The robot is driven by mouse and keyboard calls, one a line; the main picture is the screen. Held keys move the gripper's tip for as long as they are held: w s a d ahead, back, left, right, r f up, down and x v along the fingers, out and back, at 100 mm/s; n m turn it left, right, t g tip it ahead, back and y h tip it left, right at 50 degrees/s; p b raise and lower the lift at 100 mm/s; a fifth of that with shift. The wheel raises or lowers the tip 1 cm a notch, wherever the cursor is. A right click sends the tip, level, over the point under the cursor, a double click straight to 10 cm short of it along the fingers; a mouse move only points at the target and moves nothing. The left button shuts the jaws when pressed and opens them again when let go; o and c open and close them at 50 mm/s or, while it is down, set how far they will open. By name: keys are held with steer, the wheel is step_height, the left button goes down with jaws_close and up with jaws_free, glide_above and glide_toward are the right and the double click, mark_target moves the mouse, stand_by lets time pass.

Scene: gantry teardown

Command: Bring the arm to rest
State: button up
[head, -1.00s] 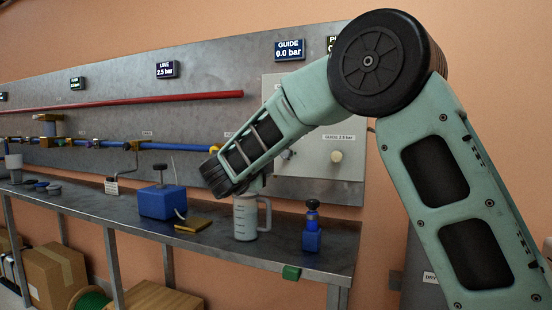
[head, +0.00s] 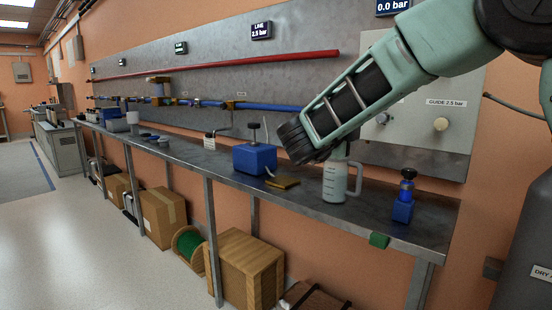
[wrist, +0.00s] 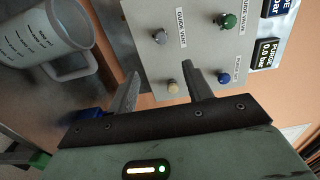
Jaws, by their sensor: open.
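My gripper (wrist: 162,85) shows in the wrist view with its two fingers apart and nothing between them. Past the fingers is the light panel (wrist: 195,40) with its knobs and valve labels. In the head view my arm reaches in from the upper right, and its wrist hangs over the bench near the measuring jug; the fingers are hidden there. The white measuring jug (head: 335,182) stands upright on the bench (head: 290,205). It also shows in the wrist view (wrist: 45,40), at the upper left, apart from the fingers.
A blue box (head: 255,159) and a blue bottle-like unit (head: 403,205) stand on the bench. A red pipe (head: 220,64) and blue pipework run along the wall board. Cartons (head: 163,215), a wooden crate (head: 245,268) and a green reel (head: 188,247) sit below. Floor at left is clear.

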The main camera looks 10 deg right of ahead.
steer(key=s+a+f+n+t+y, duration=0.1)
steer(key=a+f+n+t+y, duration=0.15)
steer(key=a+n+y, duration=0.5)
steer(key=s+a+f+n+t+y, duration=0.1)
steer(key=a+f+n+t+y, duration=0.15)
steer(key=a+n+y, duration=0.55)
steer(key=s+a+f+n+g+y, duration=0.2)
steer(key=s+a+f+n+g, duration=0.35)
steer(key=s, duration=0.35)
steer(key=s+a+f+n+g+y, duration=0.2)
steer(key=s+a+f+n+g, duration=0.25)
steer(key=s+f+n, duration=0.35)
steer(key=s+d+f+n+g+h, duration=0.2)
steer(key=s+d+f+n+g, duration=0.15)
steer(key=s, duration=0.55)
steer(key=s+d+f+n+g+h, duration=0.25)
steer(key=s+d, duration=0.25)
steer(key=s, duration=0.5)
step_height(320, 180, up, 23)
steer(key=n+p, duration=0.1)
steer(key=p, duration=2.1)
steer(key=shift+s+d+f, duration=0.15)
steer(key=shift+s+d, duration=0.1)
